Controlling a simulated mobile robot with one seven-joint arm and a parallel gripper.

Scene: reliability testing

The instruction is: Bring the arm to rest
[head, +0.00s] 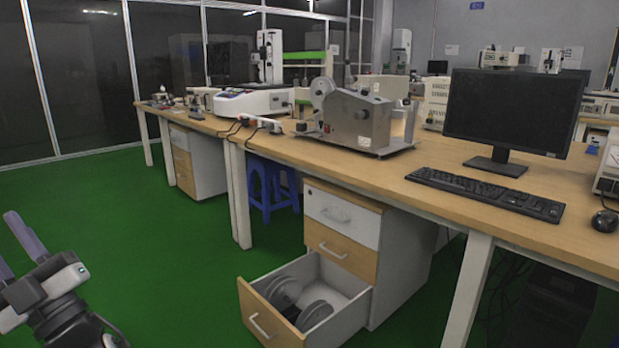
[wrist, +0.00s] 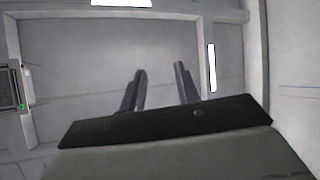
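My gripper (head: 8,240) is at the lower left edge of the head view, raised above the green floor and apart from the bench. Its two fingers point up and stand apart with nothing between them. The wrist view also shows the gripper (wrist: 160,72) with both dark fingers spread and empty. Behind them are only grey ceiling-like panels and bright lights. Much of my arm is outside the head view.
A long wooden bench (head: 440,213) carries a monitor (head: 512,110), a keyboard (head: 485,193) and a grey machine (head: 358,120). An open drawer (head: 270,322) holding round grey reels juts out below. Green floor (head: 170,270) is clear between my arm and the drawer.

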